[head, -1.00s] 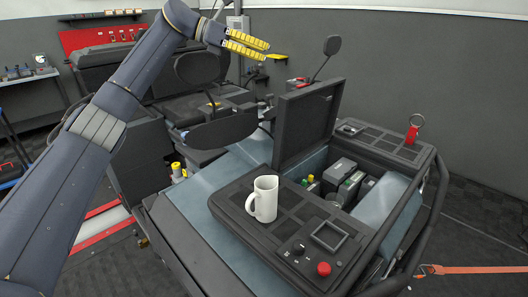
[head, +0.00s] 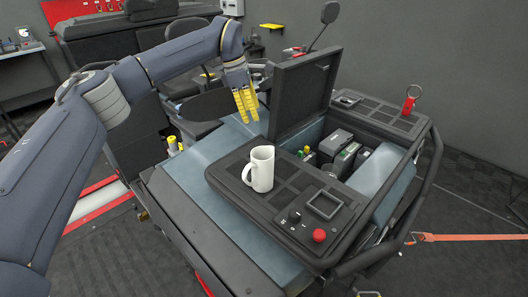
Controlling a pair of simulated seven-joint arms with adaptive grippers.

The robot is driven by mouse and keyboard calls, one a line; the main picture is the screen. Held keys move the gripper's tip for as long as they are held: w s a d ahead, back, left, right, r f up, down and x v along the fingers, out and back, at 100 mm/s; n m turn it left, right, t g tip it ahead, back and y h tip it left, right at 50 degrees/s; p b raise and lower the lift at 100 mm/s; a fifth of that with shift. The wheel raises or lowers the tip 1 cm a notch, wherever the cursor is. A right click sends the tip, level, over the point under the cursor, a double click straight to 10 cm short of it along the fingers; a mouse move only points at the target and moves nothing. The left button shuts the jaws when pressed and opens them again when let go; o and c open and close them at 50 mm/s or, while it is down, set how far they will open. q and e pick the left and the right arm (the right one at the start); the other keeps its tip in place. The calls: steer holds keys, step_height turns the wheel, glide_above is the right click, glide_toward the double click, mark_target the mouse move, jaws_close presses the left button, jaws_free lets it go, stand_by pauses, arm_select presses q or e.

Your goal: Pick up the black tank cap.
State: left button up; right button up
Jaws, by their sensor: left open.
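I cannot single out the black tank cap for certain. A small dark round part (head: 328,170) sits at the near edge of the open compartment, but it is too small to identify. My left gripper (head: 247,120) has yellow fingers, open and pointing down, with nothing between them. It hangs above the blue-grey body of the machine, left of the raised black lid (head: 302,98) and behind the white mug. My right gripper is not in view.
A white mug (head: 262,170) stands on the black panel, near a red button (head: 319,236) and a black knob (head: 294,215). The open compartment holds dark boxes (head: 338,142) and small green and yellow caps.

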arm_select(q)
steer(key=x, duration=0.8)
steer(key=shift+d+f, duration=0.15)
steer(key=shift+f, duration=0.2)
steer(key=x, duration=0.4)
steer(key=shift+s+d+r, duration=0.1)
steer(key=shift+s+d, duration=0.15)
steer(key=shift+d+f, duration=0.15)
steer(key=shift+f, duration=0.45)
jaws_close()
